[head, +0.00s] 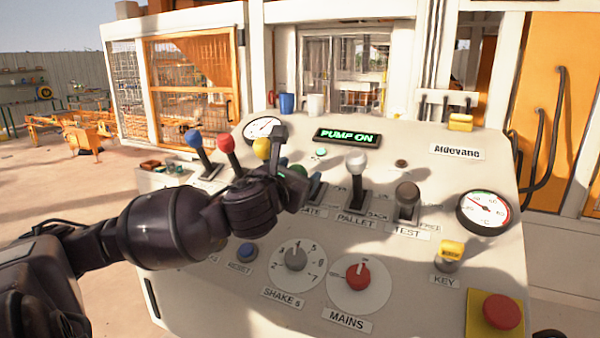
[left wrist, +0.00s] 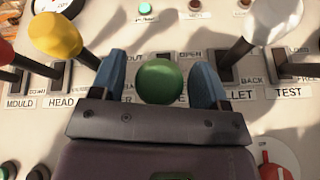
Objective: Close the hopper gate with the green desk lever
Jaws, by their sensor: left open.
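The green desk lever shows its round green knob (left wrist: 160,81) in the left wrist view, between the two blue fingers of my left gripper (left wrist: 160,76). The gripper is open, with a gap on both sides of the knob. In the head view my left gripper (head: 300,174) is over the panel, and the green knob (head: 297,171) is partly hidden behind my wrist. The lever's shaft is hidden. An OPEN label (left wrist: 190,54) shows behind it. The hopper gate cannot be made out. My right gripper is not in view.
The yellow lever (left wrist: 55,36) stands left of my gripper and the white lever (left wrist: 272,22) right of it. Blue (head: 194,138) and red (head: 226,143) levers stand farther left. The sloping desk (head: 400,290) also carries dials, and a lit sign (head: 347,137) reads PUMP ON.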

